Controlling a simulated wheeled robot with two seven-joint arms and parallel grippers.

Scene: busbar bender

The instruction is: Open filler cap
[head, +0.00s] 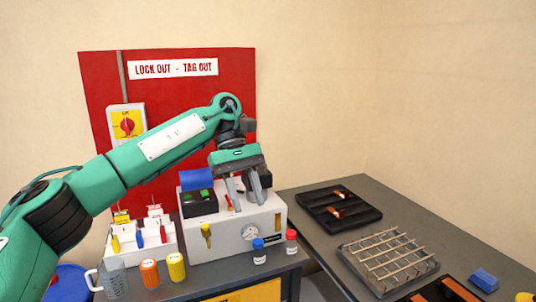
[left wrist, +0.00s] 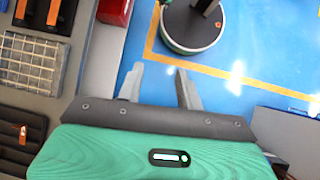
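The white bender unit (head: 232,234) stands on the grey bench, with a round gauge and a yellow-handled part (head: 206,231) on its front. My left gripper (head: 245,203) hangs over its top, fingers pointing down. In the left wrist view the two fingers (left wrist: 158,84) stand apart with nothing between them. I cannot make out a filler cap for certain; the gripper covers part of the unit's top. A small red piece (head: 229,202) shows on top, just left of the fingers. My right gripper is in neither view.
A black box with green buttons (head: 199,203) sits left of the gripper. Blue-capped (head: 259,251) and red-capped (head: 291,242) bottles stand in front. A lockout rack (head: 140,240), jug (head: 112,280) and orange and yellow containers are at left. Trays (head: 339,209) lie on the right table.

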